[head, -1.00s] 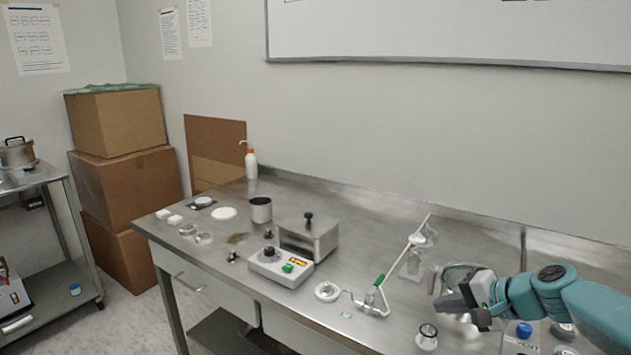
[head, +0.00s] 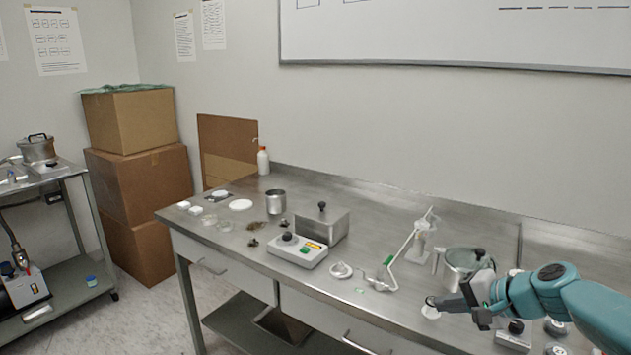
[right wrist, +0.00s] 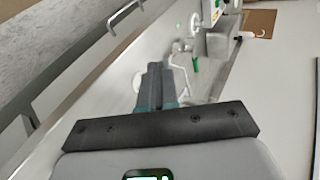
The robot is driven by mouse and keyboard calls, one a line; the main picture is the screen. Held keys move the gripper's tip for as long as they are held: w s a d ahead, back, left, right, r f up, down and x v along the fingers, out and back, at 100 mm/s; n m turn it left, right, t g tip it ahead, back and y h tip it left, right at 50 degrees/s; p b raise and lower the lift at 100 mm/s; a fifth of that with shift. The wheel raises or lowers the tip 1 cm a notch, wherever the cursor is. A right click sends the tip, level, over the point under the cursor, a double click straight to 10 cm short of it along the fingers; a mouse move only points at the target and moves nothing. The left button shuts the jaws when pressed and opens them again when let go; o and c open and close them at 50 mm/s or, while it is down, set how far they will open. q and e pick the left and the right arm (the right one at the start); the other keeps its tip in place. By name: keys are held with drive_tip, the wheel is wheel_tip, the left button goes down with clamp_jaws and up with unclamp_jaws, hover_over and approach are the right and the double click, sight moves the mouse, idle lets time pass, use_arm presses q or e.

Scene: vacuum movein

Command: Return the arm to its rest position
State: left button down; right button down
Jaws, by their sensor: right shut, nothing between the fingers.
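My right arm, teal, enters the head view from the right edge and reaches over the steel bench (head: 390,235). Its dark gripper (head: 436,302) is shut with nothing in it, above the bench's front part. A small round white-based item (head: 430,312) shows just below the fingertips; whether they touch it cannot be told. In the right wrist view the shut fingers (right wrist: 154,78) point along the bench towards the white and green items. My left gripper is not in view.
A steel pot (head: 462,266) stands close behind the gripper. A white stand with a green part (head: 408,240), a control box (head: 297,250) and a metal box (head: 322,224) stand further left. Knobbed devices (head: 515,333) sit under my forearm. Stacked cartons (head: 140,180) stand left of the bench.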

drive_tip(key=s+a+f+n+g+h+p, duration=0.15)
drive_tip(key=s+f, duration=0.25)
drive_tip(key=f, duration=0.4)
drive_tip(key=s+a+f+g+h+p, duration=0.1)
drive_tip(key=s+a+f+g, duration=0.2)
drive_tip(key=f, duration=0.6)
drive_tip(key=s+a+f+n+h+p, duration=0.1)
drive_tip(key=s+a+f, duration=0.1)
drive_tip(key=s+f, duration=0.45)
drive_tip(key=s+a+f+n+g+p, duration=0.1)
drive_tip(key=s+a+f, duration=0.3)
drive_tip(key=s, duration=0.5)
drive_tip(key=s+a+f+n+g+p, duration=0.1)
drive_tip(key=s+a+f+n+g, duration=0.1)
drive_tip(key=s, duration=0.8)
wheel_tip(320, 180, down, 3)
drive_tip(key=shift+a+n+p, duration=0.4)
drive_tip(key=shift+a+n, duration=0.45)
drive_tip(key=shift+n, duration=0.1)
